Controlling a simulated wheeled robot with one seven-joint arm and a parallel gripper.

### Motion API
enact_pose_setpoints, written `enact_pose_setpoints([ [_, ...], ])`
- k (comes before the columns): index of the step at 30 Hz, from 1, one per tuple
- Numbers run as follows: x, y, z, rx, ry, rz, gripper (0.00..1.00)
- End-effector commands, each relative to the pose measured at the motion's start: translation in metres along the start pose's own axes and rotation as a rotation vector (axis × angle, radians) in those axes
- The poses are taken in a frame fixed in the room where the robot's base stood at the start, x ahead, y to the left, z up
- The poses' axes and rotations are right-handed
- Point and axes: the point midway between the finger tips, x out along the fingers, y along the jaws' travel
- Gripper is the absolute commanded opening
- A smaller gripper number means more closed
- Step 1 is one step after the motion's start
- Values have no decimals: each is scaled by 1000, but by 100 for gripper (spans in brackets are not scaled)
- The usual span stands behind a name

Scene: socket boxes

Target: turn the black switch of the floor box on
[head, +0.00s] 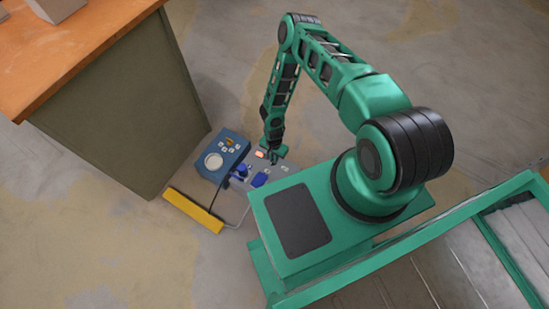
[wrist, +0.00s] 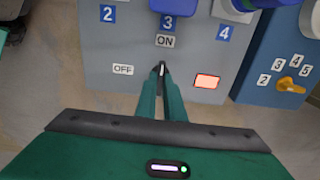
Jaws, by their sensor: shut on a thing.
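The grey floor box (wrist: 195,57) fills the upper part of the wrist view, and in the head view (head: 284,177) it lies on the floor below my arm. My gripper (wrist: 162,76) is shut on the black switch (wrist: 162,68), whose small dark tip shows between the fingers. The tip points up the picture, towards the ON label (wrist: 165,41). The OFF label (wrist: 123,69) is to its left. A lamp (wrist: 206,81) right of the switch glows orange-red. In the head view my gripper (head: 273,157) reaches down onto the box; the fingers hide the switch's base.
A blue box (head: 222,155) with an orange knob (wrist: 290,86) adjoins the floor box. A yellow bar (head: 193,211) lies in front. Blue plugs or covers (wrist: 173,6) sit beyond the number labels. An orange-topped cabinet (head: 135,125) stands at the left.

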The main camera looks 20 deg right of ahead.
Motion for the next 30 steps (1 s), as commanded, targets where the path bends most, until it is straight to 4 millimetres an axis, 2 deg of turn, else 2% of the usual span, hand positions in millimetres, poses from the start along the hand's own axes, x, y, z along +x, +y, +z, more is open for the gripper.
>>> enact_pose_setpoints([
  [14, -1, -5, -1, 15, 2, -9, 0],
  [15, -1, -5, -1, 15, 2, -9, 16],
  [17, -1, -4, -1, 15, 2, -9, 27],
  [26, -1, -2, 0, 13, 0, -4, 27],
  [30, -10, -2, 0, 12, 0, -4, 27],
])
